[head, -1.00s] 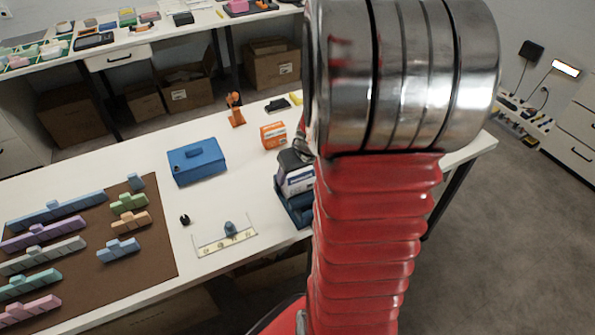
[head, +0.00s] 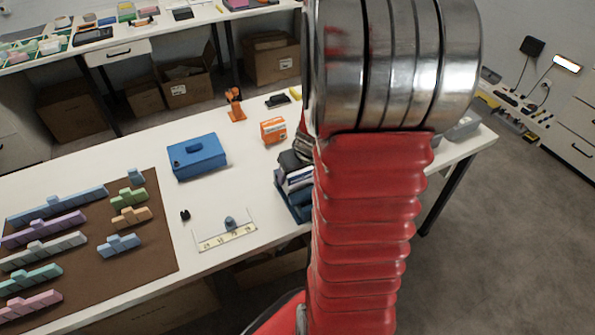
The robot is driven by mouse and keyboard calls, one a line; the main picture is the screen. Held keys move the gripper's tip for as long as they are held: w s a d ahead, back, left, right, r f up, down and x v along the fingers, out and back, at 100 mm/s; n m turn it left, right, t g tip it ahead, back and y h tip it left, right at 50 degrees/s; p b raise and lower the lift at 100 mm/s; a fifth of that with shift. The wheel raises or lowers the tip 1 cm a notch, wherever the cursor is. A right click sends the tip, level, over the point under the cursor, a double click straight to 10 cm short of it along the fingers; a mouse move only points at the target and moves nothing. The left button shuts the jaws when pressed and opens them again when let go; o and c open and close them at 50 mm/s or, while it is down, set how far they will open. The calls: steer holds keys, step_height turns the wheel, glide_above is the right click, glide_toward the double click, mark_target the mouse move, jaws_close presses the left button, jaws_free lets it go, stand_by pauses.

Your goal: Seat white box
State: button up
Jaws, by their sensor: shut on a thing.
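The white box (head: 299,179), with a dark marking on its side, shows just left of my red arm in the head view. It is at the blue holder (head: 296,208) on the table's front side. Its lower part is hidden by the holder's edge or lies inside it; I cannot tell how deep, and it looks slightly tilted. My gripper (head: 292,163), small and dark, is at the top of the box and shut on it. My arm hides the right side of the box and holder, and the fingertips are not clear.
A blue case (head: 197,160) and an orange-white carton (head: 273,131) stand behind and left. An orange stand (head: 235,105) is further back. A ruler-like strip (head: 227,237) lies in front left. A brown mat (head: 150,235) holds coloured blocks.

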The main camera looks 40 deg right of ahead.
steer(key=o, duration=1.2)
steer(key=shift+v, duration=6.85)
steer(key=shift+s+f, duration=0.1)
steer(key=s+a+r+n, duration=0.1)
steer(key=a+r, duration=0.1)
steer(key=a, duration=0.6)
steer(key=s+a+r+n+t, duration=0.1)
steer(key=s+a+r, duration=0.1)
steer(key=a, duration=0.7)
steer(key=s+a+r+n+y, duration=0.1)
steer(key=a+r, duration=0.3)
steer(key=a, duration=0.4)
steer(key=shift+s+a+r, duration=0.1)
steer(key=shift+s+a, duration=0.3)
steer(key=shift+s, duration=0.25)
